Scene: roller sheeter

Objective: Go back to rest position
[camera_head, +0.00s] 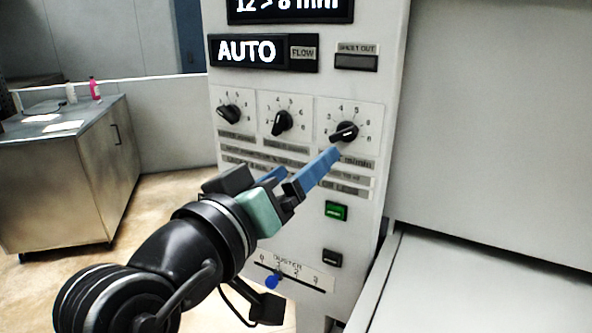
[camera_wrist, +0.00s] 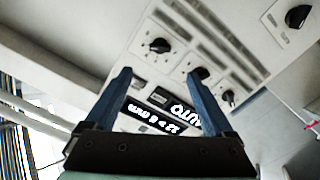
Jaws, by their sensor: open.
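My gripper (camera_head: 308,165) is open and empty in front of the control panel (camera_head: 225,165), with its two blue fingers apart. In the head view one fingertip is just below the right black dial (camera_head: 345,132); I cannot tell whether they touch. The middle dial (camera_head: 281,122) and left dial (camera_head: 230,114) are to its left. In the wrist view my gripper (camera_wrist: 160,75) faces the panel, which appears turned over. A black dial (camera_wrist: 160,45) shows between the fingers there, and another is partly behind the right finger.
The panel has an AUTO display (camera_head: 247,51), a green button (camera_head: 336,211), a black button (camera_head: 332,258) and a duster slider with a blue knob (camera_head: 272,281). A pale machine surface (camera_head: 480,285) lies at right. A metal cabinet (camera_head: 75,180) stands at left, with open floor before the panel.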

